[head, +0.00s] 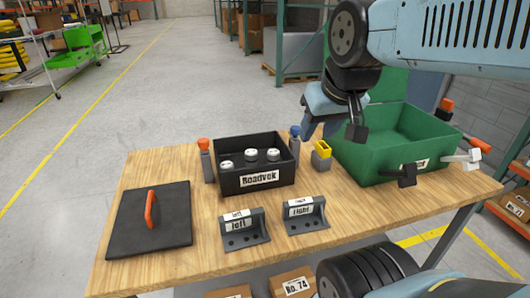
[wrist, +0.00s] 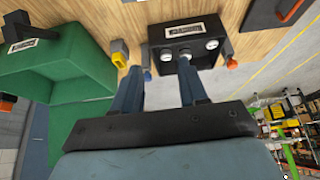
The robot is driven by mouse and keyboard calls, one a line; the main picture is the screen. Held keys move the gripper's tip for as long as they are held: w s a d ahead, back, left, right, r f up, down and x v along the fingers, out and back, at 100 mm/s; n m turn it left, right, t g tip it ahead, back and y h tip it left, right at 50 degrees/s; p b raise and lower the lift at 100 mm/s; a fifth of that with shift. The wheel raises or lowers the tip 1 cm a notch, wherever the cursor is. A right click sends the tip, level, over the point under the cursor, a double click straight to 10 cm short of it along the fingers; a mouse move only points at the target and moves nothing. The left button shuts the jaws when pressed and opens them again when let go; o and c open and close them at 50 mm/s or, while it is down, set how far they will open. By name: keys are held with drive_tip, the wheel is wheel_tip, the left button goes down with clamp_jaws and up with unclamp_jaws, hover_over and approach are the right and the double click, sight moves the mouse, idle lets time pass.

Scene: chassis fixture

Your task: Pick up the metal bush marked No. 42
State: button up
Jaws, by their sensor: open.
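Several round pieces with white tops stand in the black box (head: 262,184) labelled "Roadvok" in the head view. They include a left one (head: 226,165), a middle one (head: 251,156) and a right one (head: 273,155). Their markings are too small to read, so I cannot tell which is No. 42. My gripper (head: 312,128) hangs above and behind the box's right side, open and empty. In the wrist view my gripper (wrist: 160,68) has two blue fingers apart, pointing towards the box (wrist: 175,27). One white top (wrist: 212,44) shows clear of the fingers; another is partly covered.
An orange-topped post (head: 205,158), a blue-topped post (head: 295,144) and a yellow-topped block (head: 321,155) flank the box. A green bin (head: 390,165) stands right. Left (head: 244,230) and right (head: 305,215) brackets and a black lid (head: 150,222) with orange handle lie in front.

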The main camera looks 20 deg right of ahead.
drive_tip(key=shift+o, duration=1.5)
drive_tip(key=shift+w, duration=0.3)
drive_tip(key=m+g+h, duration=0.3)
drive_tip(key=m+g, duration=0.1)
drive_tip(key=m, duration=0.7)
hover_over(273, 152)
drive_tip(key=s+a, duration=0.2)
wheel_tip(273, 152, down, 11)
drive_tip(key=x, duration=0.8)
drive_tip(key=shift+w+a+f, duration=0.15)
drive_tip(key=shift+w+f, duration=0.15)
drive_tip(key=shift+f, duration=0.1)
drive_tip(key=shift+a+x, duration=0.2)
drive_tip(key=shift+x, duration=1.1)
drive_tip(key=shift+a+x, duration=0.15)
drive_tip(key=shift+x, duration=1.2)
